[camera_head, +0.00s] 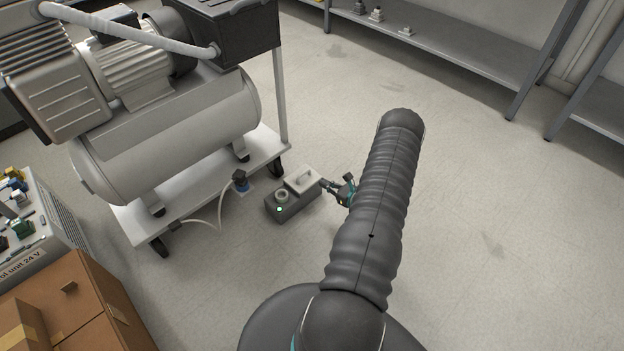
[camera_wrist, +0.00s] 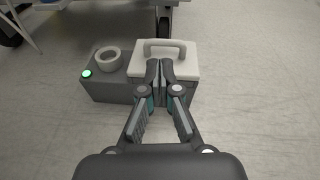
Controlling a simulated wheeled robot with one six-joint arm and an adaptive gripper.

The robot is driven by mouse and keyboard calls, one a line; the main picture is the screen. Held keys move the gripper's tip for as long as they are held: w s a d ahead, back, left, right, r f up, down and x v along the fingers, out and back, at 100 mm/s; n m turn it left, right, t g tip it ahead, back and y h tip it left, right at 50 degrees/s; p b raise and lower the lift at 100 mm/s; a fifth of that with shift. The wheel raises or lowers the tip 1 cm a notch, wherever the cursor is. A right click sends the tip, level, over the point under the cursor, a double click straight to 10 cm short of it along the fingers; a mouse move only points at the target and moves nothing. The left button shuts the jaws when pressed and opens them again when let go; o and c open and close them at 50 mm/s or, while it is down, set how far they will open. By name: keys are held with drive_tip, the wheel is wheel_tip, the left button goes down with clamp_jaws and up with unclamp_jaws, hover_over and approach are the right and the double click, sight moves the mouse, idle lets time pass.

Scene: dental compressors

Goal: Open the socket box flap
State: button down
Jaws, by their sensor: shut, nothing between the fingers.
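The socket box (camera_head: 281,208) is a grey box on the floor beside the compressor cart. It has a white flap (camera_head: 301,180) with a raised handle, a round white socket ring and a lit green lamp. In the wrist view the box (camera_wrist: 106,92) shows the flap (camera_wrist: 187,67) lying closed on its right part, its handle (camera_wrist: 165,45) at the far side. In the head view my gripper (camera_head: 328,185) is partly hidden by my arm.
A compressor (camera_head: 165,130) stands on a wheeled cart (camera_head: 200,200) left of the box. Cardboard boxes (camera_head: 85,300) are at lower left. Metal shelving (camera_head: 450,55) is at the back. Floor to the right is clear.

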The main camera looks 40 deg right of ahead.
sight(312, 182)
drive_tip(key=shift+m+h, duration=0.5)
drive_tip(key=shift+m, duration=0.2)
drive_tip(key=w+f, duration=0.1)
drive_tip(key=w, duration=0.1)
drive_tip(key=w+f, duration=0.2)
drive_tip(key=w, duration=0.1)
drive_tip(key=w+f, duration=0.1)
drive_tip(key=w, duration=0.2)
drive_tip(key=shift+w+d+f, duration=0.1)
drive_tip(key=shift+d+f, duration=0.05)
drive_tip(key=shift+f, duration=0.1)
drive_tip(key=shift+r, duration=0.1)
drive_tip(key=shift+w+r+g, duration=0.1)
drive_tip(key=shift+r+g, duration=0.1)
drive_tip(key=shift+g, duration=0.1)
